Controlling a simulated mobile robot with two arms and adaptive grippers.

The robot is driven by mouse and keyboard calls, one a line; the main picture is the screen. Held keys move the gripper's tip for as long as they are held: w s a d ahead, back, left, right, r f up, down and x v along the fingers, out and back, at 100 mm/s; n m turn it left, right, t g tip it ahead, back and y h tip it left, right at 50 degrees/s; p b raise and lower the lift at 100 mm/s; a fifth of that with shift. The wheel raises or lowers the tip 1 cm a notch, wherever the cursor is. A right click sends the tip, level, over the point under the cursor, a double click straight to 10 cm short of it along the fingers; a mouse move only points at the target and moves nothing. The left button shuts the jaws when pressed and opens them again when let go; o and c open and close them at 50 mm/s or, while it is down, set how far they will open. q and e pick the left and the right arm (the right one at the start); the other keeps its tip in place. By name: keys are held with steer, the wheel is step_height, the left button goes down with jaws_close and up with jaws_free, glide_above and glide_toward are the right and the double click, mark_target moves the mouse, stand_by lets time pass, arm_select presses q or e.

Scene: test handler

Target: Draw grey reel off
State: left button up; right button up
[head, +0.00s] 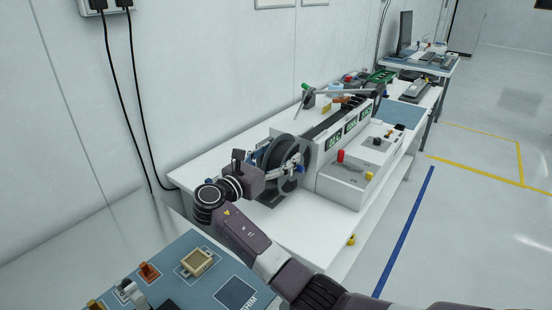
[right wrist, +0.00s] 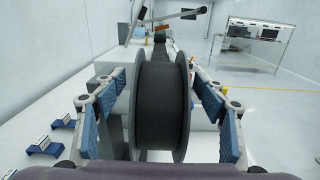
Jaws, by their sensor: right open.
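The grey reel (head: 280,156) stands upright on its edge at the near end of the long white machine in the head view. In the right wrist view the reel (right wrist: 162,105) fills the middle, with a dark wound core between two round flanges. My right gripper (head: 283,168) is at the reel and partly covers it. In the right wrist view the right gripper (right wrist: 160,100) is open, with one blue-padded finger on each side of the reel. Small gaps seem to show between the pads and flanges; contact is unclear. My left gripper is not in view.
The white machine (head: 338,186) with green labels lies just beyond the reel on the white bench (head: 205,156). A red knob (head: 340,155) stands on its front. A blue mat (head: 205,277) with small fixtures lies at the near left. The floor at right is clear.

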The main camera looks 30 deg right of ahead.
mark_target(292, 144)
steer(key=p+x, duration=0.1)
steer(key=x, duration=0.5)
steer(key=shift+w+d, duration=0.1)
steer(key=shift+d, duration=0.3)
steer(key=shift+c, duration=0.4)
steer(key=shift+r, duration=0.1)
steer(key=c, duration=1.5)
steer(key=shift+s+d+p, duration=0.2)
steer(key=shift+s+p, duration=0.35)
steer(key=shift+p, duration=0.45)
steer(key=shift+s+d+p, duration=0.1)
steer(key=shift+s+p, duration=0.15)
steer(key=shift+p, duration=0.2)
steer(key=shift+s+d+p, duration=0.55)
steer(key=shift+s+p, duration=0.8)
steer(key=shift+p, duration=0.2)
steer(key=shift+s+d+p, duration=0.55)
steer(key=shift+s+p, duration=0.8)
steer(key=shift+p, duration=0.15)
steer(key=shift+s+d+p, duration=0.6)
steer(key=shift+s+p, duration=0.7)
steer(key=shift+p, duration=0.25)
